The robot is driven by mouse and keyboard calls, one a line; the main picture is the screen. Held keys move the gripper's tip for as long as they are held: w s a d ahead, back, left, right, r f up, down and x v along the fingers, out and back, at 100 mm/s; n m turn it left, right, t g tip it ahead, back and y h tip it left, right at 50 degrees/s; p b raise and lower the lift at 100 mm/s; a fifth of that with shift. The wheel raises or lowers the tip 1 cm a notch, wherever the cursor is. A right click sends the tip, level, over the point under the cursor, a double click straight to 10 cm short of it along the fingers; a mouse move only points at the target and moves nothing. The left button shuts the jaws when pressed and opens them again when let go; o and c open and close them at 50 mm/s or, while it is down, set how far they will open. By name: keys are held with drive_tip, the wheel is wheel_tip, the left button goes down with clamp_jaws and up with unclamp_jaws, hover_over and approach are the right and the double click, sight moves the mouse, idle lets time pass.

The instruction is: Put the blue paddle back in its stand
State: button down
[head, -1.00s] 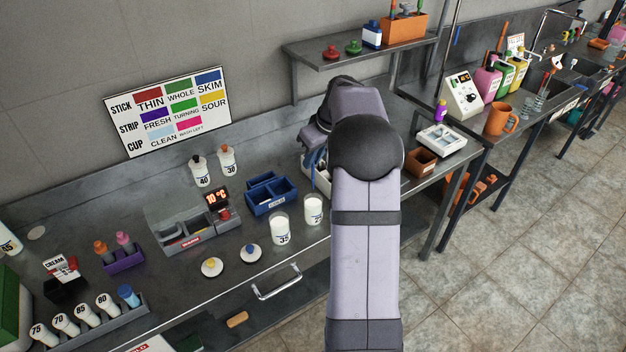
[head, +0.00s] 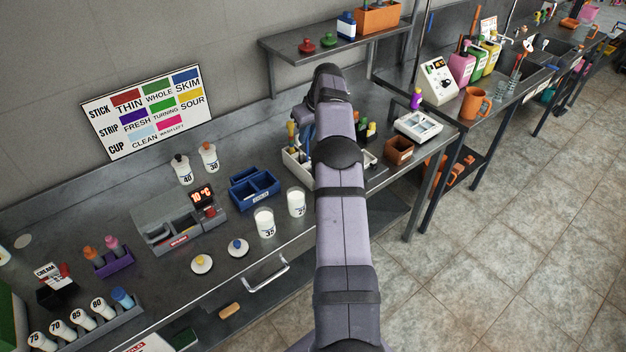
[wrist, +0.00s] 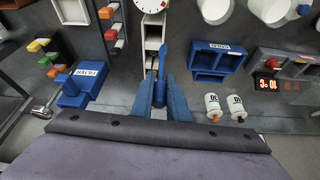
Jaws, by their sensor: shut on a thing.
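In the wrist view, the blue paddle (wrist: 161,63) is held between the two blue-grey fingers of my gripper (wrist: 160,95). Its narrow end sticks out past the fingertips, over or beside a white compartment tray (wrist: 153,22). A blue block with a small white label (wrist: 85,82) stands to the left, apart from the paddle. It may be the stand, but the label is too small to read surely. In the head view, my arm hides the paddle and most of my gripper; the white tray (head: 297,168) shows partly beside the arm.
A blue two-compartment box (head: 255,189) stands left of the white tray, with two white cups (head: 264,223) in front. White bottles (head: 183,170) stand near the wall. A brown box (head: 398,151) is near the bench's right end. A shelf (head: 335,40) hangs above.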

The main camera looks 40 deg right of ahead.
drive_tip(key=shift+w+d+f+m+p, duration=0.1)
drive_tip(key=shift+d+f+m+p, duration=0.1)
drive_tip(key=shift+d+f+p, duration=0.35)
drive_tip(key=shift+d+f+m+p, duration=0.1)
drive_tip(key=shift+d+f+m, duration=0.15)
drive_tip(key=shift+d, duration=0.45)
drive_tip(key=shift+f, duration=0.15)
wheel_tip(320, 180, down, 6)
drive_tip(key=b, duration=0.5)
drive_tip(key=shift+r+b, duration=0.2)
drive_tip(key=shift+b, duration=0.15)
drive_tip(key=shift+f, duration=2.1)
